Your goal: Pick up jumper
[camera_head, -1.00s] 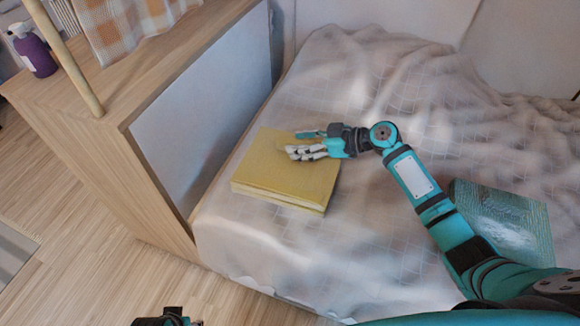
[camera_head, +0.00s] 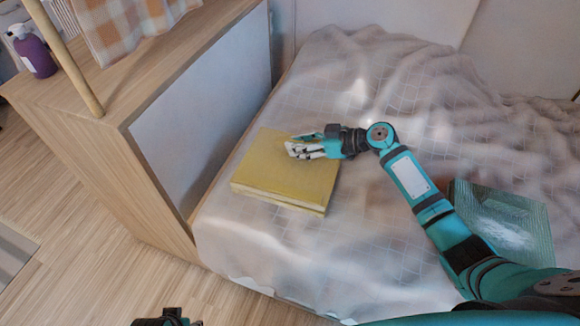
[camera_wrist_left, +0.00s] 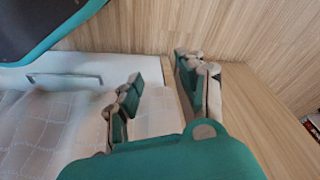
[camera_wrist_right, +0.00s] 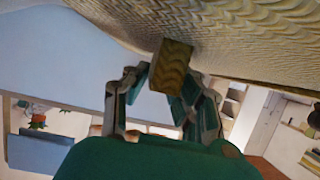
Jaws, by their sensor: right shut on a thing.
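The yellow folded jumper (camera_head: 278,178) lies on the bed near its left edge. My right gripper (camera_head: 297,146) is at the jumper's upper right part, shut on it. In the right wrist view, a ribbed yellow-brown fold of the jumper (camera_wrist_right: 172,65) sits between the fingers of the right gripper (camera_wrist_right: 163,92), and more knit fills the top right. My left gripper (camera_wrist_left: 160,85) is open and empty in the left wrist view, fingers well apart. Only a bit of the left hand shows at the head view's bottom edge.
A bed with a pale checked cover (camera_head: 290,255) fills the middle and right. A greenish flat item (camera_head: 510,225) lies on it beneath my right arm.

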